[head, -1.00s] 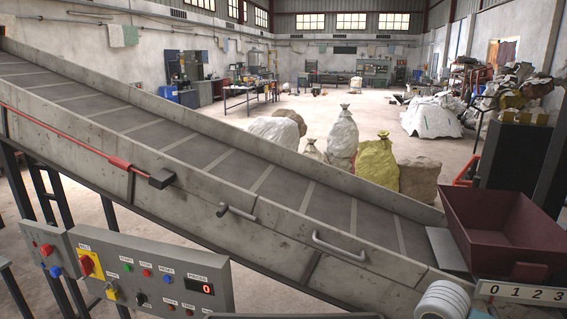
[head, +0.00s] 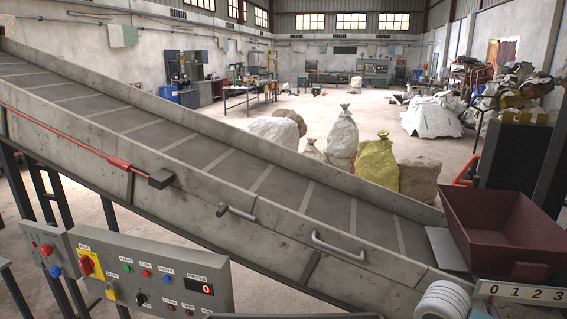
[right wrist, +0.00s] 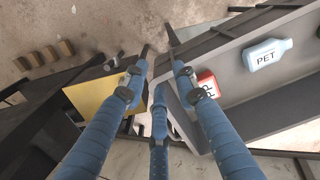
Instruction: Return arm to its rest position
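My right gripper (right wrist: 158,62) shows in the right wrist view, with blue fingers and dark tips. Its fingers are spread apart and I see nothing held between them. It hangs over the edge of a grey channel or ledge (right wrist: 235,45). A pale blue piece marked PET (right wrist: 266,56) lies there to the right of the fingers. A red and white piece marked PP (right wrist: 208,84) is partly hidden behind the right finger. Neither gripper shows in the head view.
An inclined conveyor (head: 290,190) crosses the head view, with a dark red hopper (head: 500,225) at its lower right end. A grey control panel (head: 150,275) is at lower left. Sacks (head: 379,165) stand behind the conveyor. A yellow surface (right wrist: 100,100) is left of the right fingers.

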